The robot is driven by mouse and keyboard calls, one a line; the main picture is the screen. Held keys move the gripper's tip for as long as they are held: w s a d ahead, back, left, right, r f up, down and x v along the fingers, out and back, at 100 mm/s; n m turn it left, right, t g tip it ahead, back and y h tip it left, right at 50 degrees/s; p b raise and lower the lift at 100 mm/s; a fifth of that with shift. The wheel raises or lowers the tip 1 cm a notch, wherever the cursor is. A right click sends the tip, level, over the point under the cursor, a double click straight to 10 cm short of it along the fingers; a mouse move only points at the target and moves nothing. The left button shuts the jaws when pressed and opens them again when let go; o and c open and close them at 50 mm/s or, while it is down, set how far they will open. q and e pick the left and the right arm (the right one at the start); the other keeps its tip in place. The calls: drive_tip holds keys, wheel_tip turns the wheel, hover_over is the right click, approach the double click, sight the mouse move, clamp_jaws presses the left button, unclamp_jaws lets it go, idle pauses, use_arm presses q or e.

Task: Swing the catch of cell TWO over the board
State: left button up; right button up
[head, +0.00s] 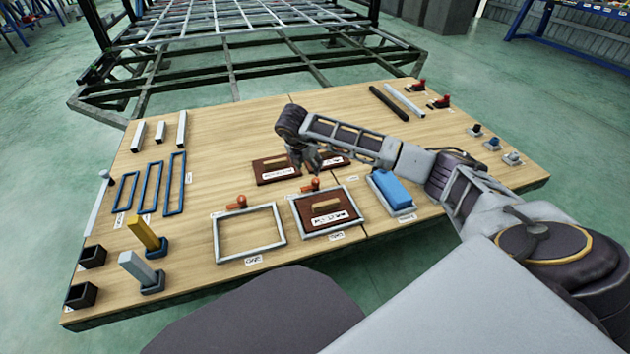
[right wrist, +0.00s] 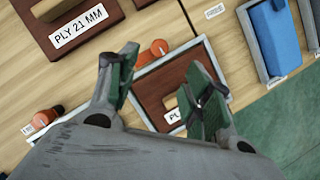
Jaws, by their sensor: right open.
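The frame of cell TWO (head: 295,218) lies on the table with a dark brown board (head: 309,210) inside it; the board has a pale handle and a white label. Its orange catch (head: 311,186) is at the frame's far edge. In the right wrist view the catch (right wrist: 152,52) lies along the outside of that edge, apparently clear of the board (right wrist: 150,92). My right gripper (head: 306,163) is open above and behind the catch. In the right wrist view its fingers (right wrist: 162,78) stand apart, with the catch showing beyond the gap. My left gripper is out of view.
The empty frame of cell ONE (head: 218,240), with its own orange catch (head: 237,202), is to the left. A grey tray with a blue block (head: 393,188) is to the right. Two brown boards, one labelled PLY 21 MM (right wrist: 110,42), lie behind.

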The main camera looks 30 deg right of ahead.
sight(316, 180)
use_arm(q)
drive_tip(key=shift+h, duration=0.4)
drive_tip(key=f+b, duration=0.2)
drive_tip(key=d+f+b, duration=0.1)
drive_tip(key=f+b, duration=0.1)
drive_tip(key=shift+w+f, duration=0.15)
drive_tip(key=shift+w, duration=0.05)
use_arm(e)
drive_tip(key=x, duration=1.2)
drive_tip(key=shift+a+f, duration=0.1)
drive_tip(key=shift+f, duration=0.05)
drive_tip(key=c, duration=1)
